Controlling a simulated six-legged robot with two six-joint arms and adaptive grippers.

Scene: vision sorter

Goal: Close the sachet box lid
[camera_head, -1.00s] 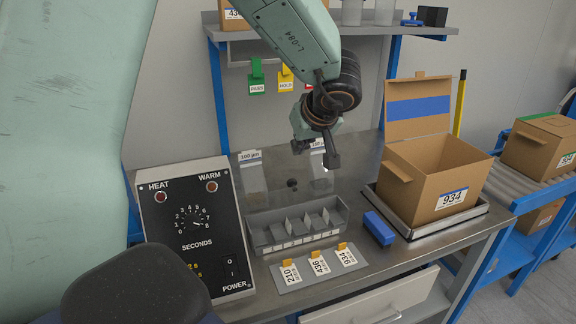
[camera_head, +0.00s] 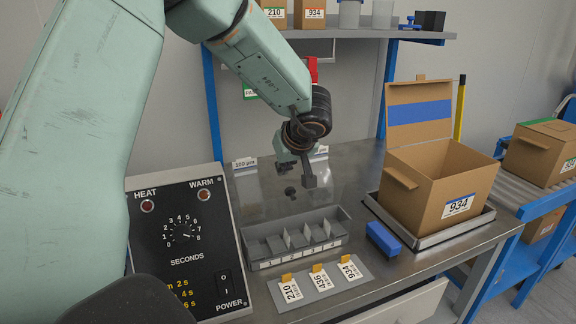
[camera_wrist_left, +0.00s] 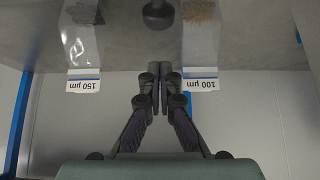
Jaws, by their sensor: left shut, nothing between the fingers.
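The sachet box (camera_head: 432,200) is a brown cardboard box labelled 934, standing on a metal tray on the right of the bench. Its lid (camera_head: 419,108), with a blue strip, stands raised at the back, so the box is open at the top. A flap juts out on its left side. My left gripper (camera_head: 298,178) hangs over the bench, well to the left of the box and apart from it. Its fingers are together and empty in the left wrist view (camera_wrist_left: 160,78). The box is not in the wrist view. My right gripper is not in view.
A grey divided tray (camera_head: 293,238) and a card strip with labels (camera_head: 320,285) lie in front. A blue block (camera_head: 382,238) lies left of the box. A heat control panel (camera_head: 188,240) stands at left. Clear sachets (camera_wrist_left: 83,35) lie under the gripper.

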